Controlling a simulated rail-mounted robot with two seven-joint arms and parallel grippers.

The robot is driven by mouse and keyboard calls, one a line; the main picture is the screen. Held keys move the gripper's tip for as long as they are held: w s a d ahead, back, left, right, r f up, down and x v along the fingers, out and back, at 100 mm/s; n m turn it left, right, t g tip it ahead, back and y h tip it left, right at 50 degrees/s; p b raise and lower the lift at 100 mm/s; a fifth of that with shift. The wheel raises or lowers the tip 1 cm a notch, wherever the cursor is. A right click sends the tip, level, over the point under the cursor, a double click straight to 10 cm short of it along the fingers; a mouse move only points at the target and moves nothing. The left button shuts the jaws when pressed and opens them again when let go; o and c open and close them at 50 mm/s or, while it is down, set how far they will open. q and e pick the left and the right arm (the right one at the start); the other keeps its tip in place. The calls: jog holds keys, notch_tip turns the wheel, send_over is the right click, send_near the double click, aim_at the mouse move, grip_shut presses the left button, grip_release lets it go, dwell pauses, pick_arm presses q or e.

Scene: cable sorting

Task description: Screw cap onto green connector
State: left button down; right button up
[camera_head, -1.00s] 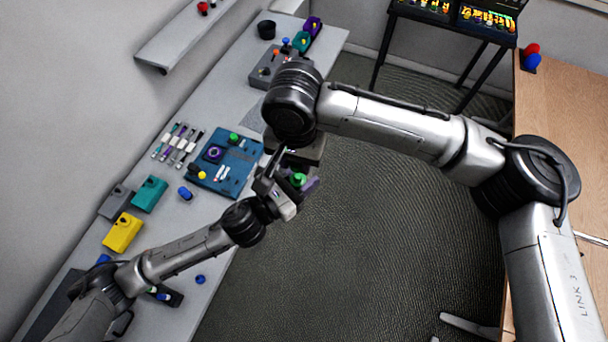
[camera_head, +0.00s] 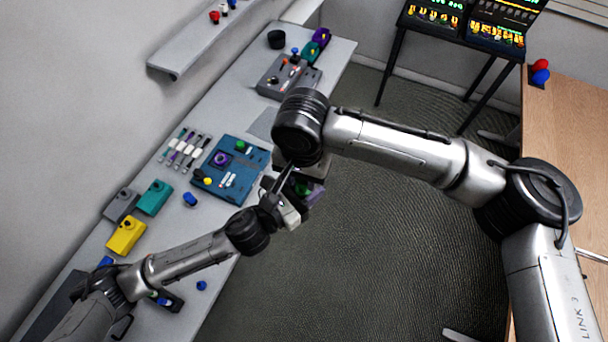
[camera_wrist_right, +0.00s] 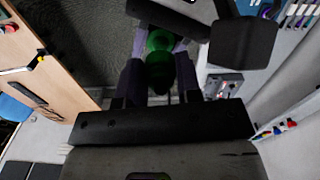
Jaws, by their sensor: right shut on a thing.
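In the right wrist view, a green part (camera_wrist_right: 160,76) sits between the fingers of my right gripper (camera_wrist_right: 160,58), which is shut on it. A second rounded green piece (camera_wrist_right: 159,40) lies just beyond it, in line with it. I cannot tell which is cap and which is connector, or whether they touch. In the head view, green (camera_head: 303,189) shows dimly at my right gripper, beside the table edge and over the floor. My left gripper (camera_head: 284,184) is close against that spot. Its fingers are partly hidden, so its opening is unclear.
A blue board (camera_head: 235,183) with a green knob (camera_head: 240,146) and a purple ring (camera_head: 221,159) lies on the grey table. Yellow (camera_head: 126,235), teal (camera_head: 154,197) and grey (camera_head: 121,204) boxes stand nearer. A wooden table (camera_head: 560,130) is at right, with open floor between.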

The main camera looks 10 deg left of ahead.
aim_at(302, 191)
jog(key=shift+f, duration=0.1)
jog(key=shift+f, duration=0.8)
jog(key=shift+f, duration=0.85)
jog(key=shift+s+f, duration=0.1)
jog(key=shift+s, duration=0.05)
dwell(0.6)
